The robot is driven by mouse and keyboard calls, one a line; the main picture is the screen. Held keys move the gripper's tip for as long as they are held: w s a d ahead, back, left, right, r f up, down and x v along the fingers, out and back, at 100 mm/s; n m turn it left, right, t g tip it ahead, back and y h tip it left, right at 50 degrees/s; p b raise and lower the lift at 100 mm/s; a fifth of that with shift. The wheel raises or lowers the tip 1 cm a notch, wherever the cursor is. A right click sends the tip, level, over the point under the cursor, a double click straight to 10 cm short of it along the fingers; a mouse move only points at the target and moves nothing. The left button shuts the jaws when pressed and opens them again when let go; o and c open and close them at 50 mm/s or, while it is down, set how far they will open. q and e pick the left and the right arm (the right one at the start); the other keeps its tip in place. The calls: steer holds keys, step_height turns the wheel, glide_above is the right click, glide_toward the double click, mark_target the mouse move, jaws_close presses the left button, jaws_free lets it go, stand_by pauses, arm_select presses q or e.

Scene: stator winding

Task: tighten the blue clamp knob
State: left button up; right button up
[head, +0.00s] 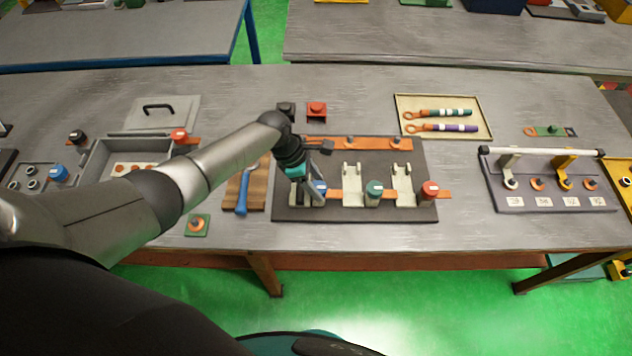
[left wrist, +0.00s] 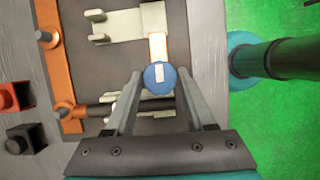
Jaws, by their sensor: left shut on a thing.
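The blue clamp knob (left wrist: 160,77) is a round blue cap with a white mark on top, at the near left of the dark fixture board (head: 300,213). It also shows in the head view (head: 320,187), partly hidden by the gripper. My left gripper (left wrist: 159,82) points down over it and is shut on it, one finger on each side. In the head view my left gripper (head: 310,192) stands at the board's left part. A green knob (head: 374,188) and a red knob (head: 430,188) stand to its right. My right gripper is in neither view.
A blue-handled hammer (head: 243,190) lies on a wooden block left of the board. A beige tray (head: 444,103) with two tools lies behind it. A rack with a white bar (head: 540,151) stands at right. Bare table lies between board and rack.

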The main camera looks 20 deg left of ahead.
arm_select(q)
jaws_close()
